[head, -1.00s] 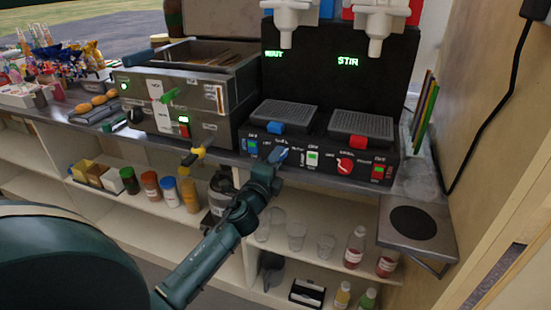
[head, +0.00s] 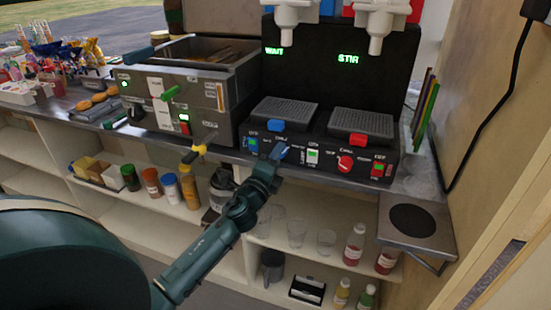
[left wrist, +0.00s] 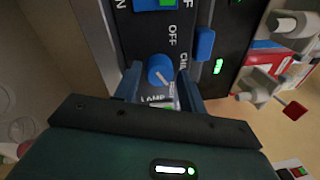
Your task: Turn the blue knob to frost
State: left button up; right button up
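The blue knob (left wrist: 160,70) is on the dark front panel of the two-spout machine (head: 330,90). In the left wrist view the labels OFF and part of CHILL show beside it; I cannot read a frost label. A pale pointer line shows on the knob, but its exact setting is hard to tell. My left gripper (left wrist: 160,80) is open, with one finger on each side of the knob and gaps between. In the head view my left gripper (head: 271,165) is at the panel's lower edge and partly covers the knob area. My right gripper is not in view.
A red knob (head: 345,163), lit switches and a blue lever (head: 275,126) are close by on the machine. A metal fryer-like box (head: 185,95) stands to the left. A hotplate shelf (head: 412,220) juts out at right. Glasses and bottles stand on shelves below.

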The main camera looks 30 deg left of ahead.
pick_arm(q)
jog(key=shift+o, duration=1.1)
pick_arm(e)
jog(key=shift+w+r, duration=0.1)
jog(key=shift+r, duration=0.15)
pick_arm(q)
jog(key=shift+s+f, duration=0.1)
jog(key=shift+s, duration=0.05)
jog(key=b+v, duration=0.1)
jog(key=v, duration=1.2)
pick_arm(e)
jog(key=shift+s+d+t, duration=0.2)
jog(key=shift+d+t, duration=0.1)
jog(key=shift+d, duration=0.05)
pick_arm(q)
jog(key=shift+r, duration=0.25)
